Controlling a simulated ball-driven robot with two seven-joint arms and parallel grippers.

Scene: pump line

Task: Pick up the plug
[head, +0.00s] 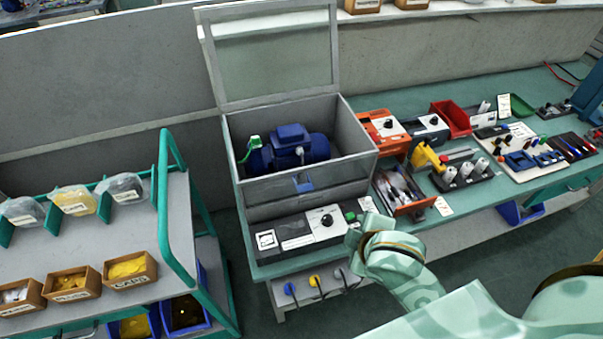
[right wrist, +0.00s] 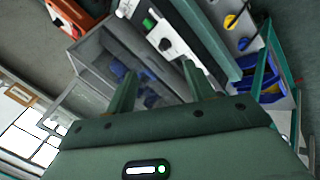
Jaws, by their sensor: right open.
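Three plug-like pieces hang on the front below the bench: a blue one (head: 290,288), a yellow one (head: 314,281) and a grey one (head: 339,273). I cannot tell which is the plug. The yellow one (right wrist: 230,21) and the blue one (right wrist: 242,43) also show at the upper right of the right wrist view. My right gripper (right wrist: 160,68) is open, with nothing between its fingers. In the head view its arm is beside the bench's front edge, right of the control panel; its fingers are hard to make out there. My left gripper is out of view.
A clear-lidded box (head: 300,188) holding a blue motor (head: 290,148) stands on the bench behind a control panel (head: 308,232). Tools and bins fill the bench to the right. A green-framed trolley (head: 180,225) with small bins stands at left. Floor shows between trolley and bench.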

